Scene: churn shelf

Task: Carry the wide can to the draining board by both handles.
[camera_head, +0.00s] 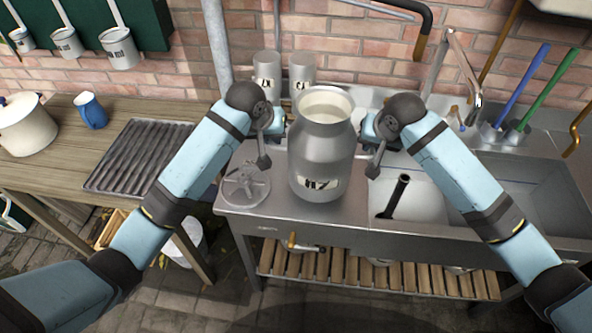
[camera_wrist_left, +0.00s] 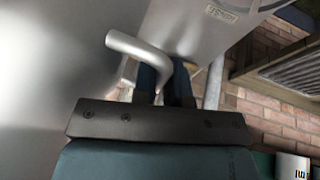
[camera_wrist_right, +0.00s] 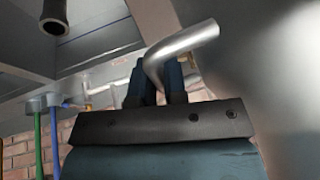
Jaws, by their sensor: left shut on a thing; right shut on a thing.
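The wide can (camera_head: 320,155) is a grey metal churn with an open top, a pale inside and a white label low on its front. It is upright over the steel counter left of the sink basins; I cannot tell whether its base touches the counter. My left gripper (camera_head: 277,124) is shut on its left handle, a bent metal bar (camera_wrist_left: 135,45). My right gripper (camera_head: 370,127) is shut on its right handle (camera_wrist_right: 185,45). The draining board (camera_head: 140,156) is a ridged grey metal slab on the wooden bench at the left, with nothing on it.
A round metal piece with spokes (camera_head: 246,185) lies on the counter left of the can. Two narrow cans (camera_head: 267,75) stand behind. A blue mug (camera_head: 91,111) and a cream pot (camera_head: 24,124) stand on the bench. A dark pipe (camera_head: 394,196) stands in the basin at the right.

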